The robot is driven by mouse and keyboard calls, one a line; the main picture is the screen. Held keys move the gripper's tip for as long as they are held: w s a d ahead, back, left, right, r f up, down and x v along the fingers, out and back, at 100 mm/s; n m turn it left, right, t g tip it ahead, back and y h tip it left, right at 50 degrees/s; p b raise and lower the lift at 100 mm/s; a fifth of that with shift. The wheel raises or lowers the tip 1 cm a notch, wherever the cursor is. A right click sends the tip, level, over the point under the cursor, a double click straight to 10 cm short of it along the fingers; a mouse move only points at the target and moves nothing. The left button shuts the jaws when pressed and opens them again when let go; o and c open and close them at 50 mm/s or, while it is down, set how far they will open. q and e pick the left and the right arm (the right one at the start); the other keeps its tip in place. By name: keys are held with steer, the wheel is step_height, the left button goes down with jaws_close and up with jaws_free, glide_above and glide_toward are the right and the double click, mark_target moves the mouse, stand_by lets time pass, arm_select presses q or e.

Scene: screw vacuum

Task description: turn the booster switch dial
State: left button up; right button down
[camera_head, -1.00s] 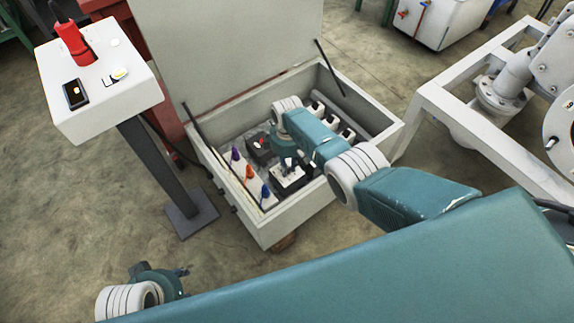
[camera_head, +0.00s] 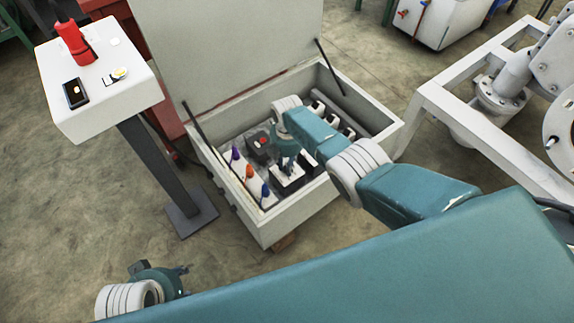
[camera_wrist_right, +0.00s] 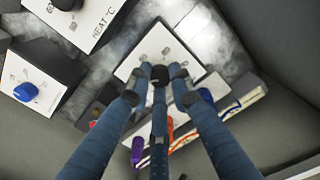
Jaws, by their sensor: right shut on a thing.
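An open grey box (camera_head: 262,232) holds several small control panels. My right gripper (camera_head: 288,163) reaches down into it over a white panel (camera_head: 291,180). In the right wrist view, the three fingers of the right gripper (camera_wrist_right: 161,72) close in at the middle of this white panel (camera_wrist_right: 190,32). Their tips are shut on a small dark dial, the booster switch dial, which the fingers mostly hide. I cannot read its setting. My left gripper (camera_head: 160,277) hangs low at the left, outside the box and away from the panels; its finger opening is unclear.
A blue knob (camera_wrist_right: 26,92) and a HEAT panel (camera_wrist_right: 100,28) lie beside the gripper. Purple, orange and blue levers (camera_head: 265,191) line the box's left side. The raised lid (camera_head: 245,50) stands behind. A white pedestal (camera_head: 110,108) stands left.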

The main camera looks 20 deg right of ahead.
steer(key=shift+s+d+f+n, duration=0.15)
steer(key=shift+d+n, duration=0.05)
steer(key=shift+n, duration=0.1)
steer(key=c, duration=1.6)
jaws_free()
steer(key=shift+o, duration=0.2)
steer(key=shift+a+r, duration=0.1)
steer(key=shift+r, duration=0.1)
steer(key=shift+w+r, duration=0.2)
steer(key=shift+r, duration=0.4)
step_height(320, 180, up, 11)
steer(key=shift+f, duration=0.2)
steer(key=shift+s, duration=0.15)
